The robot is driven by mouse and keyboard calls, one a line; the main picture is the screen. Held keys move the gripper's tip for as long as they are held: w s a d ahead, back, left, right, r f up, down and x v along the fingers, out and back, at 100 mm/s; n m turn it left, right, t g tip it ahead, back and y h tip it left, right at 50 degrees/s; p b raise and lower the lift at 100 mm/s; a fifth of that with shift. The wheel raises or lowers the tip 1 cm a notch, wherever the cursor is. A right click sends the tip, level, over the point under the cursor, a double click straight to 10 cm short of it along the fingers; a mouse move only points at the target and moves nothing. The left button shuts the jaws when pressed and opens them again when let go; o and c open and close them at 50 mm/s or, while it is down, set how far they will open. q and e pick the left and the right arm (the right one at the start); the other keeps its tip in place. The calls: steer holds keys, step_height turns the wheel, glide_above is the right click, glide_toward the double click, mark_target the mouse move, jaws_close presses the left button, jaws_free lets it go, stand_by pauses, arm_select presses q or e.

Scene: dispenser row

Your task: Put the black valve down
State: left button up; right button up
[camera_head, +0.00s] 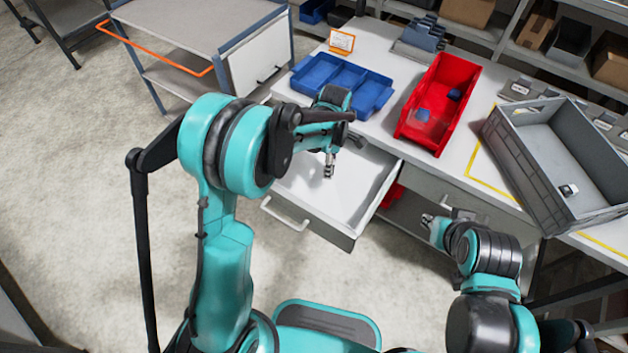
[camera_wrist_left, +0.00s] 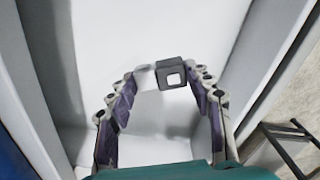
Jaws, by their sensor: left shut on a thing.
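The black valve (camera_wrist_left: 174,73) shows in the left wrist view as a small dark block with a white square on its face, at the fingertips of my left gripper (camera_wrist_left: 166,86). My left gripper is shut on it. In the head view my left gripper (camera_head: 329,166) points down over the open white drawer (camera_head: 300,182), and the valve is too small to make out clearly there. My right gripper (camera_head: 430,220) hangs in front of the bench, right of the drawer. It looks empty, but its opening is too small to judge.
On the bench (camera_head: 470,172) stand a blue divided tray (camera_head: 375,100), a red bin (camera_head: 455,75) with blue pieces, and a grey crate (camera_head: 525,165) holding a small dark-and-white part (camera_head: 568,190). A grey trolley (camera_head: 190,25) with an orange handle stands at the left. The floor in front is clear.

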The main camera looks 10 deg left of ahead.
arm_select(q)
steer(key=b, duration=0.2)
glide_above(310, 189)
step_height(310, 189, down, 4)
steer(key=shift+f+b, duration=0.8)
steer(key=shift+f, duration=1.15)
steer(key=shift+f, duration=0.15)
steer(key=o, duration=1.2)
